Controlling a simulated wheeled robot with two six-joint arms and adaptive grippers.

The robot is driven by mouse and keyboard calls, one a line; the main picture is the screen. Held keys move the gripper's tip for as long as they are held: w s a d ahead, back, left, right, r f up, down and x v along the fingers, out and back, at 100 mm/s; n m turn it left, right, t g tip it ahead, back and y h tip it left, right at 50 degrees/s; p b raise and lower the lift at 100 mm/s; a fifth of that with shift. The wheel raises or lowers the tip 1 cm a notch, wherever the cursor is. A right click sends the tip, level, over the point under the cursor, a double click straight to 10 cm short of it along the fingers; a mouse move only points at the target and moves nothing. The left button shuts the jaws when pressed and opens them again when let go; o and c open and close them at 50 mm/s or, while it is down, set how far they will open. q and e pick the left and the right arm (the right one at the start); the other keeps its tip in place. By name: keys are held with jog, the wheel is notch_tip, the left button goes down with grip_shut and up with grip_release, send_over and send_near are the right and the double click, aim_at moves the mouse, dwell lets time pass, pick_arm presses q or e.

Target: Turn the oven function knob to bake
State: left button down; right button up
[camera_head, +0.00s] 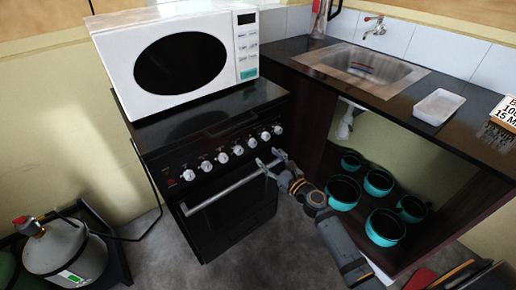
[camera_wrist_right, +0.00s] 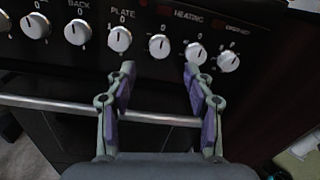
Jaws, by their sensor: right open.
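The black oven (camera_head: 225,216) stands under the microwave, with a row of several white knobs on its front panel. My right gripper (camera_head: 270,158) is in front of the right part of this panel. In the right wrist view my right gripper (camera_wrist_right: 159,70) is open and empty, fingers pointing at the panel. One knob (camera_wrist_right: 159,46) appears between and just beyond the fingertips. The knob under the HEATING label (camera_wrist_right: 196,54) is beyond the right fingertip. The end knob (camera_wrist_right: 228,61) is further right; its label is hard to read. My left gripper is not in view.
The oven door handle (camera_head: 225,190) runs across below the knobs, under my fingers in the wrist view. A white microwave (camera_head: 240,85) sits on the cooktop. A gas cylinder (camera_head: 66,250) stands at left. Teal pots (camera_head: 384,228) fill the space under the sink counter at right.

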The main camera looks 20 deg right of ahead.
aim_at(254, 145)
jog(key=x, duration=0.7)
jog(key=shift+w+a, duration=0.1)
jog(key=shift+f, duration=0.1)
grip_shut()
